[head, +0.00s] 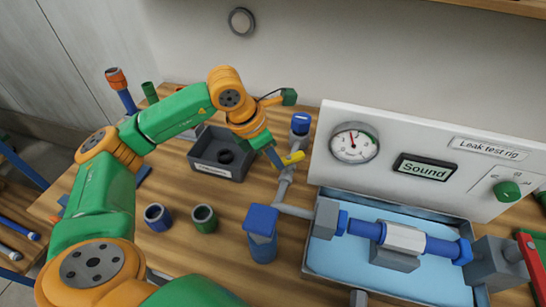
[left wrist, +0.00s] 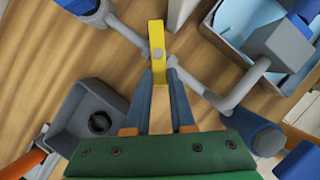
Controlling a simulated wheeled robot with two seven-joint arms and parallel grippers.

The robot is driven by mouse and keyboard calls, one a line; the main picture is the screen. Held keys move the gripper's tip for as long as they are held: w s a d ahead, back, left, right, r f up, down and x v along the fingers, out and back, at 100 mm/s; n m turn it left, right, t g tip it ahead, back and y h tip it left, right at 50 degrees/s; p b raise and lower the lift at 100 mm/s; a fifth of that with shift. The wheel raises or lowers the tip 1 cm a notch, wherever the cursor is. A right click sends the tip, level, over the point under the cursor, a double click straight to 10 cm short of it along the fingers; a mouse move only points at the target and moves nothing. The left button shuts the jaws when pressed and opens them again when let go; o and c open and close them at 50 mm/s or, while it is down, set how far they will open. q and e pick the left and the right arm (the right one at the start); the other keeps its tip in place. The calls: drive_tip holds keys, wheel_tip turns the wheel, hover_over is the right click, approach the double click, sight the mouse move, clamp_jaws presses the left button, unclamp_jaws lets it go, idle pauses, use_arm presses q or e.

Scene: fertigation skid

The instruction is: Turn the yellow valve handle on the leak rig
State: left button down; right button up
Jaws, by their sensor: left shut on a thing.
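The yellow valve handle (head: 293,157) sits on a grey pipe (head: 284,188) left of the leak test rig panel (head: 430,165). In the left wrist view the handle (left wrist: 157,40) points up the picture, with a grey pivot on it. My left gripper (head: 275,157) is shut on the handle's near end, with one finger on each side, as the left wrist view (left wrist: 160,85) shows. The fingers hide part of the handle in the head view. The panel has a dial gauge (head: 354,143) and a display reading "Sound" (head: 425,167). My right gripper is out of view.
A dark grey bin (head: 205,170) with a black ring stands left of the valve. A blue cup (head: 158,216) and a green cup (head: 204,218) stand in front. A blue-capped post (head: 262,235) is near the pipe. A light blue tray (head: 390,260) holds a clamped blue pipe.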

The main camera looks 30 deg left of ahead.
use_arm(q)
drive_tip(key=shift+s+d+n+t+y+b, duration=0.1)
drive_tip(key=shift+d+n+y+b, duration=0.5)
drive_tip(key=shift+n, duration=0.95)
drive_tip(key=shift+s+d+n+t+y+b, duration=0.1)
drive_tip(key=shift+d+n+y+b, duration=0.4)
drive_tip(key=shift+n, duration=1.1)
drive_tip(key=shift+d+n+t+y+b, duration=0.1)
drive_tip(key=shift+d+n+y+b, duration=0.25)
drive_tip(key=shift+n+y+b, duration=0.8)
drive_tip(key=shift+n+h+p, duration=0.35)
drive_tip(key=shift+n+p, duration=0.05)
drive_tip(key=shift+n, duration=0.2)
drive_tip(key=c, duration=0.8)
unclamp_jaws()
drive_tip(key=shift+o, duration=0.2)
drive_tip(key=p+v, duration=0.1)
drive_tip(key=v, duration=0.6)
drive_tip(key=shift+p, duration=0.35)
